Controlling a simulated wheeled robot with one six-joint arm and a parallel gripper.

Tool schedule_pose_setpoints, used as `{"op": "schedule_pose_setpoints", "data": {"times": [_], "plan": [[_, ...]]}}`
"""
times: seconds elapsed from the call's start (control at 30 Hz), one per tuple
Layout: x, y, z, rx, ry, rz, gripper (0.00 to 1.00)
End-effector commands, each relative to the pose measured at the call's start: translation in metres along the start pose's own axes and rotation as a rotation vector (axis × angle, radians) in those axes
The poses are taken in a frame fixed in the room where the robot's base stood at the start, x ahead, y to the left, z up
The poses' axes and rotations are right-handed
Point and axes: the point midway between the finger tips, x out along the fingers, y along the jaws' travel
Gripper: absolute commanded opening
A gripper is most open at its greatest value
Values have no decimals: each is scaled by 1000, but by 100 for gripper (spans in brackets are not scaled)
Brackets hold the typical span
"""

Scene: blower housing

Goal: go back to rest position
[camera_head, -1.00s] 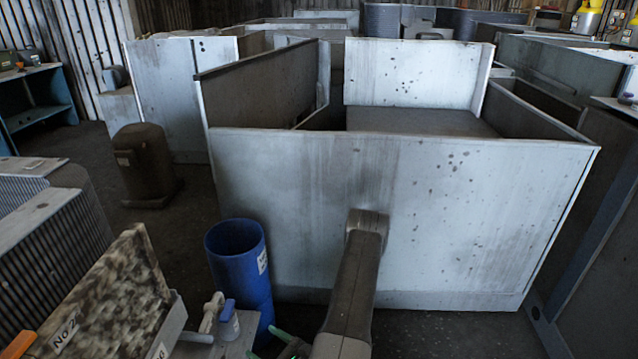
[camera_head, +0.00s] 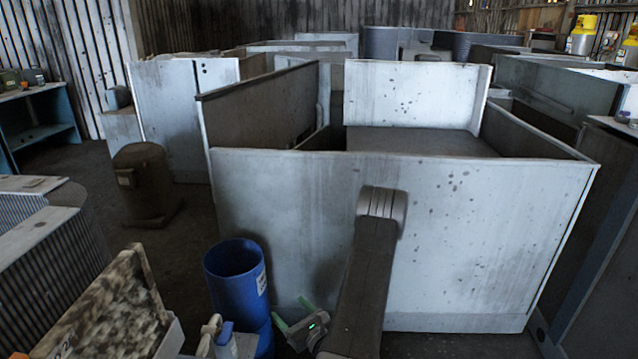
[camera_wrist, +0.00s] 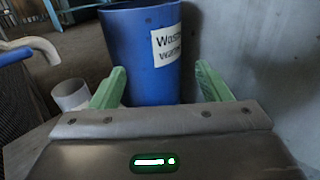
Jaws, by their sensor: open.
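My gripper (camera_head: 294,318) shows low in the head view, its two green fingers spread apart beside my arm. The wrist view shows the same gripper (camera_wrist: 157,88) open, with nothing between the fingers. A blue waste bin (camera_head: 238,285) stands just left of the gripper in the head view. In the wrist view the bin (camera_wrist: 140,50) is straight ahead beyond the fingers, with a white label reading "Waste". I cannot tell how large the gap to it is.
A large grey metal housing (camera_head: 480,240) fills the middle, close behind my arm. A brown canister (camera_head: 145,185) stands at left. Dark floor (camera_head: 190,225) is open between canister and bin.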

Motion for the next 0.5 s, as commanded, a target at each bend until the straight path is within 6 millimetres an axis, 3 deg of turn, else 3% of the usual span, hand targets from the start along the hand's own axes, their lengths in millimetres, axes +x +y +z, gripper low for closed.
{"op": "schedule_pose_setpoints", "data": {"times": [0.5], "plan": [[18, -55, 54, -2, -3, -152, 70]]}}
